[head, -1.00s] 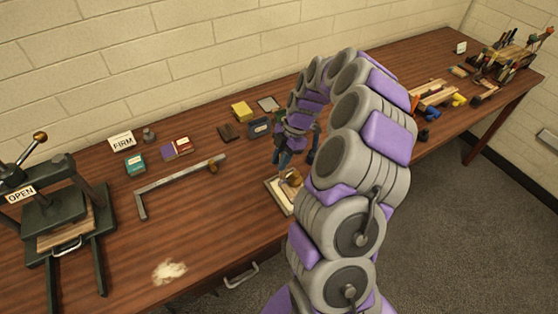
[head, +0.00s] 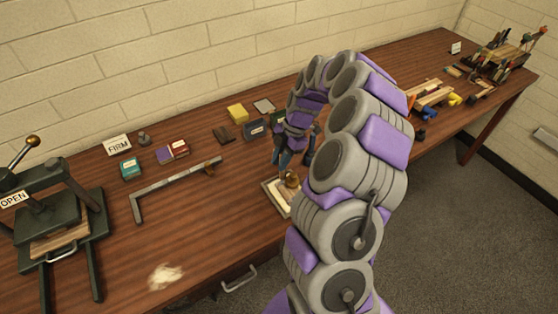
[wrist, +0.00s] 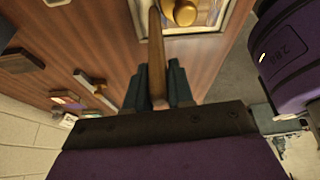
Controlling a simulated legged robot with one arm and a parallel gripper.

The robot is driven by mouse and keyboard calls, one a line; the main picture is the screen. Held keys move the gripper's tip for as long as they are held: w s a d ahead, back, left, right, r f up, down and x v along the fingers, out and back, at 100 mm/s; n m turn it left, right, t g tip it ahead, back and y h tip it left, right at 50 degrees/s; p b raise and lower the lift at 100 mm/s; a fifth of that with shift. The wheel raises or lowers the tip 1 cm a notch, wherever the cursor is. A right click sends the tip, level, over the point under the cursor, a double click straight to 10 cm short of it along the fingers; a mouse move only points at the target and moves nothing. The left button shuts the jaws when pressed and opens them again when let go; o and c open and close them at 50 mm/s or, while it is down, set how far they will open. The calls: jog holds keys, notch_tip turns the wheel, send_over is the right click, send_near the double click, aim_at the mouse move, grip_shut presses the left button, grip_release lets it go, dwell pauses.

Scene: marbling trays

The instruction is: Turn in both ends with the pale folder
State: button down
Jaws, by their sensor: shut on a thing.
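My gripper (wrist: 157,88) is shut on a slim tan stick-like tool (wrist: 156,45), which looks like the folder. In the head view my gripper (head: 284,160) is low over a small framed tray (head: 268,188) holding a pale sheet. A round brass knob (head: 292,180) stands over the tray and shows beside the tool in the wrist view (wrist: 184,12). My arm hides the tray's right side. I cannot tell whether the tool touches the sheet.
A press marked OPEN (head: 50,215) stands at the left. A metal square (head: 170,186) lies left of the tray. Small books (head: 172,151), a yellow block (head: 237,113) and a FIRM card (head: 117,144) are along the wall. A pale tuft (head: 165,277) lies near the front edge.

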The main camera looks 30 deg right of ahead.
jog(key=shift+d+b, duration=0.5)
jog(key=shift+d, duration=0.1)
dwell(0.6)
jog(key=shift+d, duration=0.25)
jog(key=shift+d+b, duration=0.2)
jog(key=shift+b, duration=0.1)
dwell(0.3)
jog(key=shift+d, duration=0.25)
jog(key=shift+r, duration=0.1)
notch_tip(320, 180, up, 7)
jog(key=shift+f+p, duration=0.2)
jog(key=shift+p, duration=0.15)
dwell(0.8)
